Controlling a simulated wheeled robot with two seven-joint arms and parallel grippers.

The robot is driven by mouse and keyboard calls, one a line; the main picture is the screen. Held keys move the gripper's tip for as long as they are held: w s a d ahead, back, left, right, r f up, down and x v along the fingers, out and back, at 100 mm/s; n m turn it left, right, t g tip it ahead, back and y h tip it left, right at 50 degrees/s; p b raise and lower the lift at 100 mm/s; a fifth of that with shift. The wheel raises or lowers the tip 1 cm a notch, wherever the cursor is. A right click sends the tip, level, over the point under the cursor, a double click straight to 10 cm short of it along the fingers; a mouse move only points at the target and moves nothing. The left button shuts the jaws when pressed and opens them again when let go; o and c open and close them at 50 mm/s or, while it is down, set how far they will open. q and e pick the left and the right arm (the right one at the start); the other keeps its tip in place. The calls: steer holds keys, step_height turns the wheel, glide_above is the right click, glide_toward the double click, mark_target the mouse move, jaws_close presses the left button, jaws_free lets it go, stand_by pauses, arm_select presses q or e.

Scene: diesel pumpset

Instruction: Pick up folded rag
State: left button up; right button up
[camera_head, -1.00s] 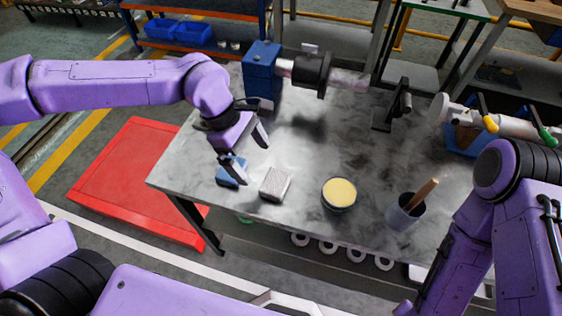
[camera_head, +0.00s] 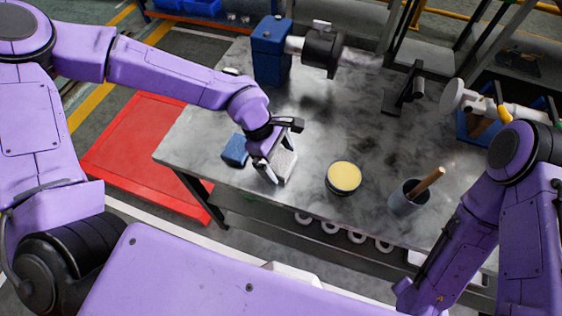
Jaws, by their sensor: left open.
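The folded rag, a pale grey-white pad (camera_head: 286,164), lies on the grey table near its front edge. My left gripper (camera_head: 281,150) is open right over it. One finger is at the rag's left side and the other is toward its far side. The gripper hides part of the rag, and I cannot tell whether the fingers touch it. My right arm comes in at the right, but its gripper is not in view.
A blue block (camera_head: 235,150) lies just left of the rag. A round tin with yellow contents (camera_head: 344,177) and a grey cup with a wooden handle (camera_head: 408,198) stand to the right. A blue vise-like machine (camera_head: 270,50) stands behind. The table's middle (camera_head: 340,120) is clear.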

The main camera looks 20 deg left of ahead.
arm_select(q)
steer(key=shift+a, duration=0.1)
steer(key=c, duration=0.7)
steer(key=shift+r, duration=0.6)
steer(key=s+r, duration=0.1)
steer(key=r, duration=0.1)
steer(key=s+r, duration=0.1)
steer(key=r, duration=0.1)
steer(key=s+r, duration=0.2)
steer(key=r, duration=0.1)
steer(key=shift+s+b, duration=0.1)
steer(key=shift+b, duration=0.25)
steer(key=s+r+b, duration=0.1)
steer(key=s+b, duration=0.2)
steer(key=s+r+b, duration=0.2)
steer(key=s+b, duration=0.1)
steer(key=s+r+b, duration=0.2)
steer(key=s+b, duration=0.1)
steer(key=shift+s+a, duration=0.1)
steer(key=shift+s, duration=0.3)
